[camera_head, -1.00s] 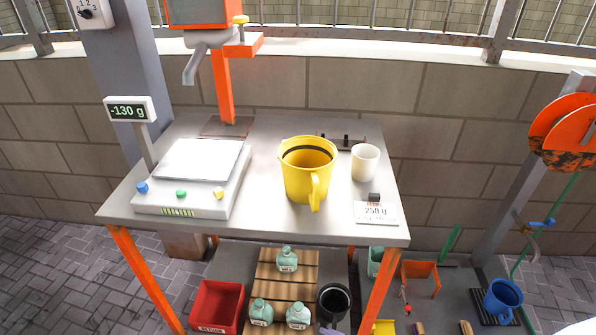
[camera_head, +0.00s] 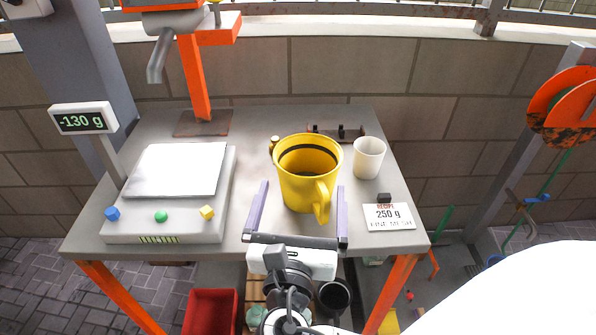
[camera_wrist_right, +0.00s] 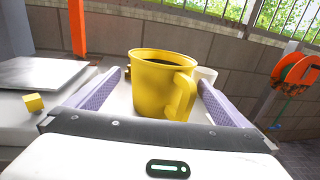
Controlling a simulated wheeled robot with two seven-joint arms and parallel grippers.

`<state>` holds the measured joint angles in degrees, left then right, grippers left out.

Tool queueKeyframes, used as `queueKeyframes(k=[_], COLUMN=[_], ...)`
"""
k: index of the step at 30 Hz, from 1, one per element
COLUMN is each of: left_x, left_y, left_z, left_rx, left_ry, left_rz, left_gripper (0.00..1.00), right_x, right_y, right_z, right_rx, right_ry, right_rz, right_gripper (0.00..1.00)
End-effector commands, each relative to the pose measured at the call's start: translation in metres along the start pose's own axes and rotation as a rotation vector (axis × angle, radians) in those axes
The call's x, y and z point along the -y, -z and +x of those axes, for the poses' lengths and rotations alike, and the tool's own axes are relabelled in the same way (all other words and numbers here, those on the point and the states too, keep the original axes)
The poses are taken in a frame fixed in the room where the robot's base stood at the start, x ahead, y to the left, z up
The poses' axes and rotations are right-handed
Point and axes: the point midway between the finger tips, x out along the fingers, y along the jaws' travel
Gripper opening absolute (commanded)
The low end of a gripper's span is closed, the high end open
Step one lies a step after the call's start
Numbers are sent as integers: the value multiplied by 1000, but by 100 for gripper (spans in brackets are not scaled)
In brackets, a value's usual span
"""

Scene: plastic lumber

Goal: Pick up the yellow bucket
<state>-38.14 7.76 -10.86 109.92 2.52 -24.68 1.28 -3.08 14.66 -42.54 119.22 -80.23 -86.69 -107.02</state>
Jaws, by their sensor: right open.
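The yellow bucket (camera_head: 306,180) stands upright on the grey table, its handle towards me, with a dark band inside its mouth. It also shows in the right wrist view (camera_wrist_right: 158,84). My right gripper (camera_head: 299,197) is open, with one purple-padded finger to the left of the bucket and one to its right. The fingers look apart from the bucket in the head view; in the right wrist view (camera_wrist_right: 160,95) the bucket stands between and beyond them. My left gripper is not in view.
A white cup (camera_head: 368,158) stands close to the right of the bucket. A recipe card (camera_head: 388,217) lies at the front right. A scale (camera_head: 165,215) with coloured buttons fills the left; its display (camera_head: 83,121) reads -130 g. An orange-posted dispenser (camera_head: 197,80) stands behind.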

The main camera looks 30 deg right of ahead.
Motion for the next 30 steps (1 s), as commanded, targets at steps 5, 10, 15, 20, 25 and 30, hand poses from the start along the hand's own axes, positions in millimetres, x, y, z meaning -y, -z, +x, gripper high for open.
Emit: queueKeyframes(k=[5, 10, 15, 20, 25, 30], left_x=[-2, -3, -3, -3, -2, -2], left_y=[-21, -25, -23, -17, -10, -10], left_z=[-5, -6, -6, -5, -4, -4], left_rx=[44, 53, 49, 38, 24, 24], left_ry=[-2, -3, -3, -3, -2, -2], left_rz=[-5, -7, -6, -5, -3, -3], left_gripper=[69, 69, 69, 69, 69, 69], right_x=[0, 0, 0, 0, 0, 0], right_y=[0, 1, 5, 7, 8, 8], right_z=[28, 40, 64, 84, 90, 89], right_rx=[1, -1, 1, -1, -4, -4], right_ry=[1, 1, 2, 1, 0, 0], right_rz=[1, 2, 2, 3, 5, 5], right_gripper=[100, 100, 100, 100, 100, 95])
